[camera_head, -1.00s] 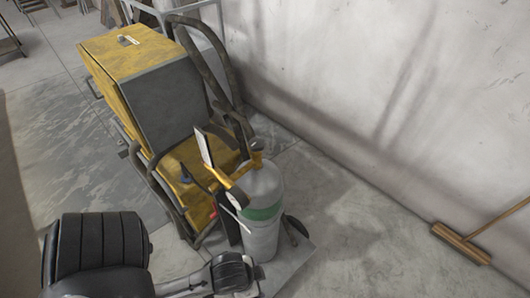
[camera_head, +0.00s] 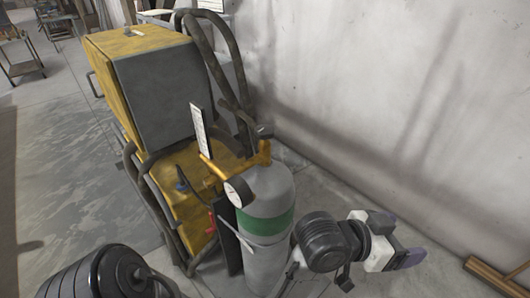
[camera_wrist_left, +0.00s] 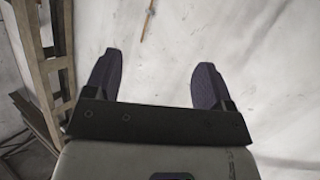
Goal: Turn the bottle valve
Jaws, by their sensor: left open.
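A grey gas bottle (camera_head: 267,192) with a green band stands upright in the head view, in front of a yellow machine. The bottle valve (camera_head: 264,149) is on its top: a brass-coloured body with a dark knob (camera_head: 263,131), and a yellow regulator with a round gauge (camera_head: 238,191) to its left. My left gripper (camera_head: 402,241) is to the right of the bottle and lower than the valve, pointing toward the wall, apart from the bottle. The left wrist view shows its two dark fingers (camera_wrist_left: 154,80) wide apart with nothing between them. My right gripper is not in view.
The yellow and grey machine (camera_head: 160,95) with dark tube frames stands close behind and left of the bottle. A pale wall (camera_head: 390,110) runs along the right. A wooden frame (camera_wrist_left: 45,70) shows in the wrist view.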

